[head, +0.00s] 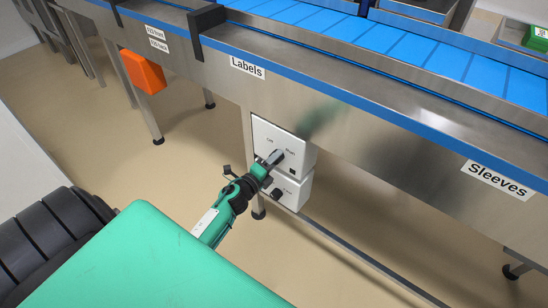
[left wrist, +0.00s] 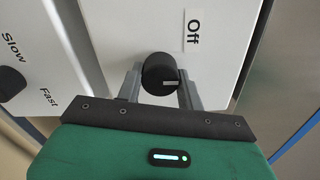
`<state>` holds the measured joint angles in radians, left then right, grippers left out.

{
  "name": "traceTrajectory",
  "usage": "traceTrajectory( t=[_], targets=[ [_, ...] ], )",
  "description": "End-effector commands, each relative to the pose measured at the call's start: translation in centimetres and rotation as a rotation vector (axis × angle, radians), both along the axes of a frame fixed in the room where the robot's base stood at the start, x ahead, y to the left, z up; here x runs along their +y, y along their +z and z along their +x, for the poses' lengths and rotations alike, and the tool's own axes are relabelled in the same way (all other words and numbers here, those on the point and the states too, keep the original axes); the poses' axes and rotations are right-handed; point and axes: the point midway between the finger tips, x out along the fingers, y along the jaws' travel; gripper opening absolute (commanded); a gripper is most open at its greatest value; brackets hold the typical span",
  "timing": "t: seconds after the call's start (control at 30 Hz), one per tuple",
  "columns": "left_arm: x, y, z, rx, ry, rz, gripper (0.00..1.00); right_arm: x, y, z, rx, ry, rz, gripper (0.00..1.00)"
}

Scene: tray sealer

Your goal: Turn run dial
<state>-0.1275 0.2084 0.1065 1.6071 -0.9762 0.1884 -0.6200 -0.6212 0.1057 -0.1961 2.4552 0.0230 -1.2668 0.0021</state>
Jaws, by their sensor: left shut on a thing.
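The run dial (left wrist: 160,73) is a round black knob with a pale pointer mark at its lower right in the left wrist view. It sits on a white control box (head: 299,150) on the conveyor's side, with "Off" and "Run" printed above it. An "Off" label (left wrist: 194,30) shows close to the dial. My left gripper (head: 272,160) is at the box, its fingers (left wrist: 159,90) on either side of the dial and shut on it. In the head view the gripper mostly hides the dial. My right gripper is not in view.
A lower white box (head: 297,191) carries a second black knob (left wrist: 12,82) marked Slow and Fast, close to my left gripper. Above runs the steel conveyor with a blue belt (head: 370,45). An orange box (head: 142,72) hangs at the left. Table legs stand on the beige floor.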

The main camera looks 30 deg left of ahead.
Motion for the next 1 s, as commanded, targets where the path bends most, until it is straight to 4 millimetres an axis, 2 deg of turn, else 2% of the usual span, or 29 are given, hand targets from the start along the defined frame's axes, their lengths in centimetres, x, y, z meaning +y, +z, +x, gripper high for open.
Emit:
traceTrajectory(
  t=[0.03, 0.27, 0.6, 1.0],
  targets=[
    [0.0, 0.3, 0.0, 0.005, 0.001, -0.046, 0.15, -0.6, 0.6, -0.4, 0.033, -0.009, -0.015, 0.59],
    [0.1, 0.4, 0.0, 0.021, 0.001, -0.262, 0.15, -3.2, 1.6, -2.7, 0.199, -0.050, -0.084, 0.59],
    [0.1, 0.4, 0.0, 0.043, 0.002, -0.536, 0.15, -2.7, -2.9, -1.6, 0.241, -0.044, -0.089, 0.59],
    [0.1, 0.2, 0.0, 0.056, 0.001, -0.700, 0.15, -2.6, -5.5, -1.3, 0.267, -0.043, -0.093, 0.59]
  ],
)
